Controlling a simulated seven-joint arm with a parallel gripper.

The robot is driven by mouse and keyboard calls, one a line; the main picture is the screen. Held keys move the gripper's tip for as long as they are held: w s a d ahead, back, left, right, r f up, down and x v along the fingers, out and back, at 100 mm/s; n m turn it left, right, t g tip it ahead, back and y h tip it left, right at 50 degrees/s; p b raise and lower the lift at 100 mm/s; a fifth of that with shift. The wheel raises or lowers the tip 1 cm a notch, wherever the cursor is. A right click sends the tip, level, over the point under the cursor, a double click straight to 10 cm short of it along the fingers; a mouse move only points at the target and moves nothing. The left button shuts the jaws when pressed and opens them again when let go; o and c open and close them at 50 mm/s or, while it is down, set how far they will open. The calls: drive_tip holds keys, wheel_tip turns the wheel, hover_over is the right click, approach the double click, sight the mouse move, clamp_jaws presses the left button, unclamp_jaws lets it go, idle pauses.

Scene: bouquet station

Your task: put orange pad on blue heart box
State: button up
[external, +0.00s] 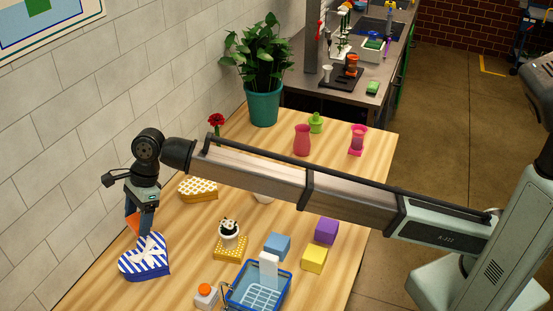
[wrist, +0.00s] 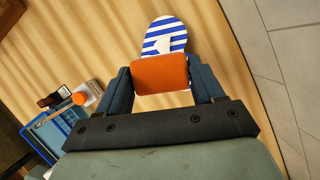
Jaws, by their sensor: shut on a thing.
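The orange pad (wrist: 160,74) is between the fingers of my gripper (wrist: 162,84) in the wrist view. My gripper is shut on it. In the external view the pad (external: 132,222) shows as a small orange patch beside my gripper (external: 143,228). The blue heart box (external: 145,262) has blue and white stripes and a white bow, and lies on the table at the lower left. In the wrist view the heart box (wrist: 165,33) is beyond the pad, which hides part of it. My gripper is at the box's far edge in the external view; I cannot tell its exact height above it.
A yellow patterned heart box (external: 198,190) lies behind. A panda pot (external: 229,233) stands on a yellow patterned block. A blue basket (external: 257,287), a white item with an orange top (external: 206,296) and colored cubes (external: 277,246) are to the right. The wall is close on the left.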

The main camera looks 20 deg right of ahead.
sight(146, 256)
drive_tip(key=shift+f, duration=5.25)
drive_tip(key=shift+f, duration=0.15)
drive_tip(key=o, duration=1)
drive_tip(key=v, duration=1.2)
drive_tip(key=shift+w+d, duration=0.1)
